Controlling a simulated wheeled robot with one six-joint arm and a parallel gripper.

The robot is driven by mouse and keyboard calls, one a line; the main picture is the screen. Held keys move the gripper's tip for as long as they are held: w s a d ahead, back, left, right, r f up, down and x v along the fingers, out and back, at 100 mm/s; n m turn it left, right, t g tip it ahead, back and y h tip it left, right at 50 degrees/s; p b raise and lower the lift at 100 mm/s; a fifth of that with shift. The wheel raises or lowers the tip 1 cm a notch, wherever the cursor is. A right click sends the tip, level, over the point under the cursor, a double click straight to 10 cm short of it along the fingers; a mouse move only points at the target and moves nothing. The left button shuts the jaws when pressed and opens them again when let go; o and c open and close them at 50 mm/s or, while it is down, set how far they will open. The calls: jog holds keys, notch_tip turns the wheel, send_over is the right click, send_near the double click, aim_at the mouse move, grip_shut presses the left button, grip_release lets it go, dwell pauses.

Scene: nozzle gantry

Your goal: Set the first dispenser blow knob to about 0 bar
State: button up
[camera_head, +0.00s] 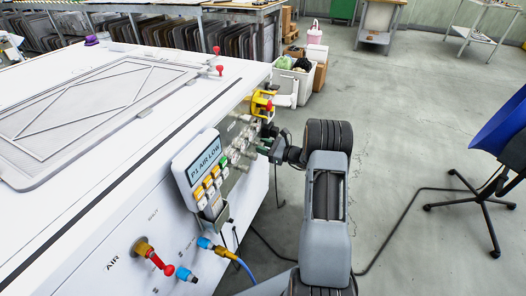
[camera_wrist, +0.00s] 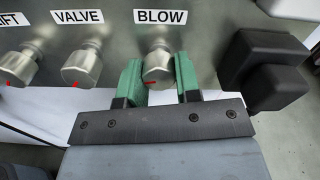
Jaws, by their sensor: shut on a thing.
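The blow knob (camera_wrist: 158,60) is a silver cylinder under a "BLOW" label (camera_wrist: 160,16) in the wrist view. My gripper (camera_wrist: 159,76) is shut on it, one green finger on each side. A short red mark shows low on the knob's face, slightly left of its middle. In the head view my gripper (camera_head: 264,147) reaches the row of silver knobs on the machine's side. The held knob cannot be clearly told from the others there. I cannot read a pressure value for it in either view.
The valve knob (camera_wrist: 82,68) and another silver knob (camera_wrist: 18,66) sit left of the held one. A black block (camera_wrist: 265,70) stands close on the right. In the head view, a display (camera_head: 205,158) reads "P1 AIR LOW"; a yellow-and-red switch (camera_head: 261,104) lies beyond the knobs.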

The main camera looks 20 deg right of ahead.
jog(key=n+b, duration=0.3)
jog(key=n, duration=0.1)
jog(key=shift+f, duration=0.15)
jog(key=shift+n+b, duration=1.05)
jog(key=shift+n, duration=0.15)
jog(key=shift+r, duration=0.2)
jog(key=o, duration=0.9)
jog(key=shift+d, duration=0.15)
jog(key=p+v, duration=0.3)
jog(key=v, duration=1)
jog(key=shift+s+d, duration=0.2)
jog(key=shift+s, duration=0.1)
